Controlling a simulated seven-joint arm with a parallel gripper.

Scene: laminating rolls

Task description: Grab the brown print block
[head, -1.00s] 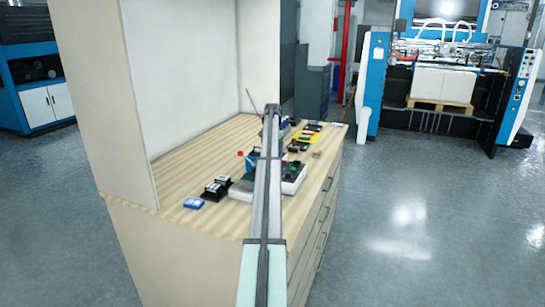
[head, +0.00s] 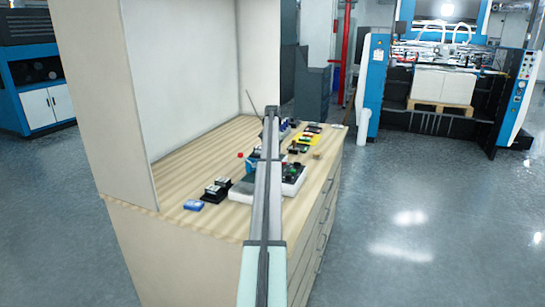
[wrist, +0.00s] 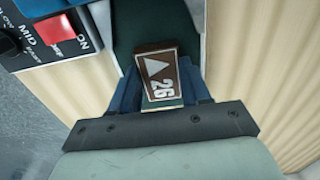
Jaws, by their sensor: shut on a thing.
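The brown print block (wrist: 158,76) shows in the wrist view, with a white triangle and the number 26 on its face. My gripper (wrist: 162,94) has its blue fingers on both sides of the block and is shut on it. A dark green surface lies behind the block; I cannot tell whether the block touches it. In the head view my own arm runs up the middle, and I cannot make out the gripper or the held block there.
A control box with a red switch (wrist: 57,28) is at the wrist view's upper left. A tall panel stands left of the counter.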

